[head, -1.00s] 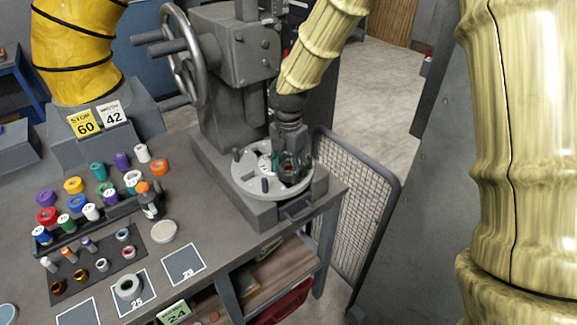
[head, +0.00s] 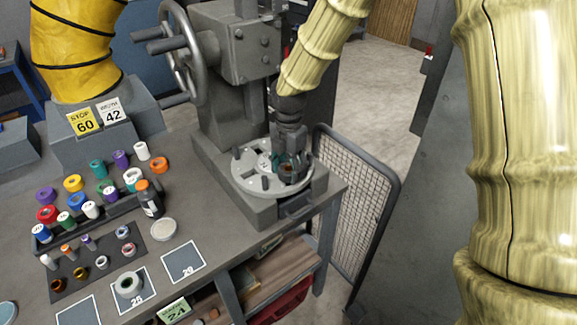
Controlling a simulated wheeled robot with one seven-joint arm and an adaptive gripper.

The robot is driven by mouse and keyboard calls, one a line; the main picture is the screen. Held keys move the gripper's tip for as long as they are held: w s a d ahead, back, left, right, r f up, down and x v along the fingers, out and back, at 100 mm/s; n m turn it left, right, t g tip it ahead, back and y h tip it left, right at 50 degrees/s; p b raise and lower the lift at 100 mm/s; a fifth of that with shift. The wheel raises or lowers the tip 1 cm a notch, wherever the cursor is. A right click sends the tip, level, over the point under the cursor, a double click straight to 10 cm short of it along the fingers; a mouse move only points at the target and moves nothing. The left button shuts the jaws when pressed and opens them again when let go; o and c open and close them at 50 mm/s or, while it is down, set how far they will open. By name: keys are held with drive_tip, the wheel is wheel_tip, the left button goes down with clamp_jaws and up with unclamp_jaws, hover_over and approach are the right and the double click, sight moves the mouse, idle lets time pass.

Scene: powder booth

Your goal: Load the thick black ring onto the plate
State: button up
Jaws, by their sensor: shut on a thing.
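The round light grey plate (head: 243,179) lies on the dark base of the press-like machine, with upright pegs and markings on its face. My gripper (head: 287,169) points down over the right part of the plate. Its fingers are closed around a small dark thing, which looks like the thick black ring, though the fingers hide most of it. I cannot tell whether this thing touches the plate. A small teal piece (head: 276,160) shows beside the fingers on the left.
A rack of coloured spools (head: 73,184) and a dark mat (head: 79,257) with small rings stand at left. A mesh guard (head: 352,210) stands right of the bench.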

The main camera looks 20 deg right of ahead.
drive_tip(key=shift+f, duration=0.3)
drive_tip(key=o, duration=1.3)
wheel_tip(320, 180, up, 12)
